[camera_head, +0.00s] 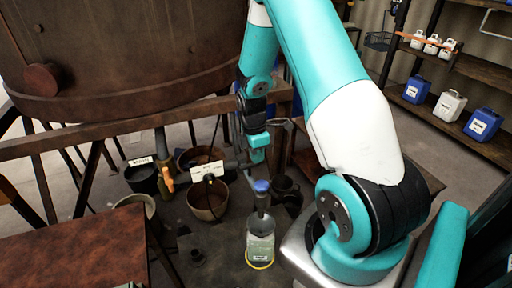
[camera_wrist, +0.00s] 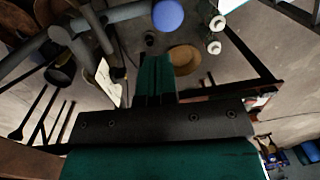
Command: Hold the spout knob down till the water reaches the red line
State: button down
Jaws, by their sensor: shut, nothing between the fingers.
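A round blue knob (camera_head: 262,186) stands above a clear container (camera_head: 260,246) in the head view. The knob also shows at the top of the wrist view (camera_wrist: 168,15). A dark spout part shows between knob and container. The container has a pale greenish lower part and a yellow ring at its base; I cannot make out a red line or the water level. My gripper (camera_head: 257,156) is above the knob in the head view, apart from it. In the wrist view its teal fingers (camera_wrist: 155,62) are together and empty, below the blue knob in the picture.
A large brown vat (camera_head: 120,50) stands at the back left. A white label (camera_head: 206,171), an orange handle (camera_head: 167,178), a brown bowl (camera_head: 207,200) and a dark mug (camera_head: 286,190) are near the spout. A rusty table (camera_head: 85,250) is at the front left. Shelves with jugs (camera_head: 449,105) stand right.

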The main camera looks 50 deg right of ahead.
jog(key=shift+w+r+b, duration=0.15)
jog(key=shift+r, duration=0.8)
jog(key=shift+w+r+b, duration=0.1)
jog(key=shift+r+b, duration=0.05)
jog(key=shift+r, duration=0.8)
jog(key=s+a+r+m+t+y+b, duration=0.15)
jog(key=a+r, duration=0.25)
jog(key=a, duration=0.5)
jog(key=s+a+r+m+y+b, duration=0.15)
jog(key=a+r, duration=0.25)
jog(key=a, duration=0.4)
jog(key=s+a+r+m+y+b, duration=0.1)
jog(key=s+a+r+m+b, duration=0.2)
jog(key=s+a, duration=1.1)
notch_tip(320, 180, up, 2)
jog(key=shift+s+r, duration=0.25)
jog(key=shift+s, duration=0.1)
jog(key=shift+w+d+g, duration=0.1)
jog(key=shift+w+g, duration=0.05)
jog(key=shift+g, duration=0.1)
